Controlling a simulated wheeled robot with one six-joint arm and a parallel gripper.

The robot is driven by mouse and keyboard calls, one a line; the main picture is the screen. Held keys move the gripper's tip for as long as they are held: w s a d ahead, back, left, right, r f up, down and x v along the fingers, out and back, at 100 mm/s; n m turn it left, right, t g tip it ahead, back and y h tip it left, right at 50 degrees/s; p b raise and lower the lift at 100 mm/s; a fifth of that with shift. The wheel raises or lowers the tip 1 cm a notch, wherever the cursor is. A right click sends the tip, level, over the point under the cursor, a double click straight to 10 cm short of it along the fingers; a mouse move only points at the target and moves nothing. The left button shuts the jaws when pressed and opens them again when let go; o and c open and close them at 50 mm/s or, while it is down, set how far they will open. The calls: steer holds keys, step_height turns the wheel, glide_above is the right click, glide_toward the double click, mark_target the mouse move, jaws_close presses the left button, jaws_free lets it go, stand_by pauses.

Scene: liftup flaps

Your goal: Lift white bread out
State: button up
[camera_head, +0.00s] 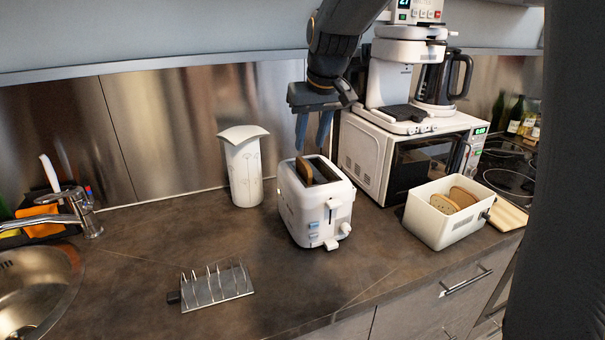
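A white toaster (309,207) stands upright in the middle of the counter. One slice of bread with a brown crust (304,171) stands in its left slot, its top edge showing above the slot. Whether anything sits in the right slot I cannot tell. My gripper (313,132) hangs above the back of the toaster, pointing down, with its two blue-grey fingers apart. Nothing shows between the fingers.
A white bin (432,227) with bread slices stands at the right, before a microwave (362,158) bearing a coffee machine (400,60). A white canister (243,172) stands left of the toaster. A metal toast rack (217,288) is at front left, near the sink (62,300).

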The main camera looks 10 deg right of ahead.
mark_target(304, 161)
steer(key=shift+a+p+x, duration=0.2)
steer(key=shift+p+x, duration=1.1)
steer(key=shift+x, duration=2.2)
jaws_close()
